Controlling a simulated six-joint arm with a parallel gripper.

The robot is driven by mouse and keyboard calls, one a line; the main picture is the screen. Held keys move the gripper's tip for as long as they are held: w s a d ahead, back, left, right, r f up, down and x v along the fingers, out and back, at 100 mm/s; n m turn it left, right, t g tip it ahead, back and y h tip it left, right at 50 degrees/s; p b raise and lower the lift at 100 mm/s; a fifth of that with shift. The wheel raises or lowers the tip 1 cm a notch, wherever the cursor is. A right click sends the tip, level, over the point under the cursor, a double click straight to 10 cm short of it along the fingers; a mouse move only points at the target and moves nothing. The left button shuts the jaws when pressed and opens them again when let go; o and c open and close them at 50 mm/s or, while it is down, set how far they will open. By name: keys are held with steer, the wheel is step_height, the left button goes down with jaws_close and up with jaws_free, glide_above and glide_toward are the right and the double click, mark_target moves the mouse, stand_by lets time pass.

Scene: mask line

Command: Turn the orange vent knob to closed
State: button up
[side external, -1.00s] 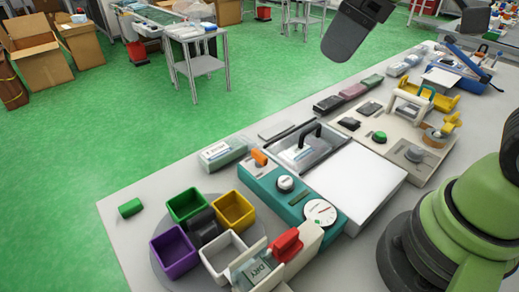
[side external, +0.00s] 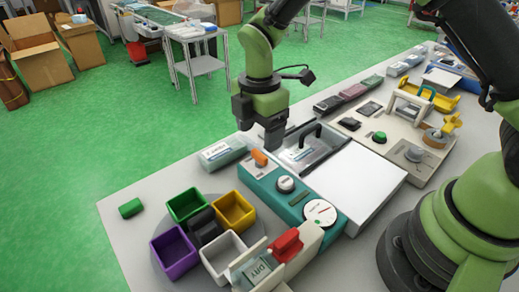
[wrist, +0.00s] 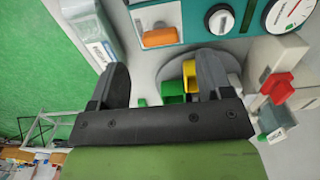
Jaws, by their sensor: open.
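The orange vent knob (side external: 259,157) sits at the far left end of the teal panel (side external: 257,183). In the wrist view the knob (wrist: 160,37) is a short orange bar on a pale plate, lying across the picture. My gripper (side external: 270,138) hangs above and just behind the knob in the side view, pointing down and apart from it. In the wrist view my gripper (wrist: 163,72) is open and empty, its two fingers wide apart, with the knob beyond the gap between them.
The panel also carries a white dial knob (side external: 285,183) and a round gauge (side external: 320,212). A metal tray with a dark handle (side external: 303,145) and a labelled box (side external: 222,154) stand close by. Coloured bins (side external: 187,204) and a red-handled part (side external: 287,245) are in front.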

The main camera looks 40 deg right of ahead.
mark_target(259, 153)
step_height(259, 153, down, 5)
steer(key=shift+f, duration=0.15)
steer(key=c, duration=0.9)
